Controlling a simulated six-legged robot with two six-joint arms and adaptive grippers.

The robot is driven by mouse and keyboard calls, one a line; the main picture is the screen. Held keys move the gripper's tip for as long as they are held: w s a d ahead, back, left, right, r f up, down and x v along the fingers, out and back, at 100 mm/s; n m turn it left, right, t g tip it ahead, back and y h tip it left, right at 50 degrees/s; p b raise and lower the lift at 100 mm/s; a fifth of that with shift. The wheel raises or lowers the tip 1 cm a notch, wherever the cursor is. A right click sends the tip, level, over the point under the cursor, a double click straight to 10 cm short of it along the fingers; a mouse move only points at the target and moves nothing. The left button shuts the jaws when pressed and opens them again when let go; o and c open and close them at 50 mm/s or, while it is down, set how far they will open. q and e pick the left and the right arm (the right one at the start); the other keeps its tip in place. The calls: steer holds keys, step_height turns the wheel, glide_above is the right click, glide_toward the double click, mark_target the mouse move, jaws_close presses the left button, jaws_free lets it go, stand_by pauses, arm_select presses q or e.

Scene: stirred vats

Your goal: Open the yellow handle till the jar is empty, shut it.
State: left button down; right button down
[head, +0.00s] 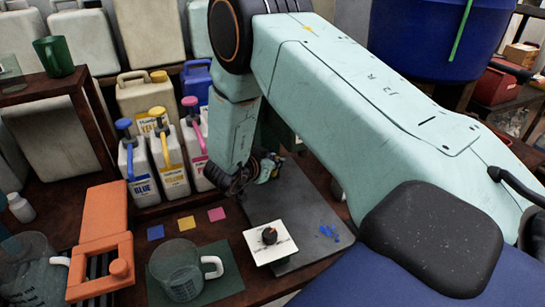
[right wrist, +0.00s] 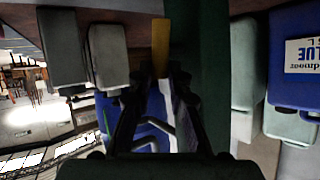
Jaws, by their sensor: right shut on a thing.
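A yellow handle (right wrist: 161,45), a flat upright strip in the right wrist view, has its near end between the fingertips of my right gripper (right wrist: 164,80), which is shut on it. In the head view my right gripper (head: 265,170) is small and dark, low over the dark grey board. The handle cannot be made out there. A clear jar with a white handle (head: 180,270) stands on a dark green mat at the front. Another clear jar (head: 30,270) is at the lower left. I cannot tell which jar the handle serves, nor any liquid level. My left gripper is not in view.
Pump bottles marked blue (head: 138,170) and yellow (head: 169,165), with a pink-pump one, stand behind. An orange device (head: 100,250) stands left of the mat. A white plate with a dark knob (head: 270,243) lies by the board, which has blue splashes. A blue vat (head: 430,40) is upper right.

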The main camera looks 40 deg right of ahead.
steer(key=shift+r, duration=0.15)
steer(key=c, duration=1.5)
jaws_free()
steer(key=shift+c, duration=0.2)
steer(key=v, duration=1.2)
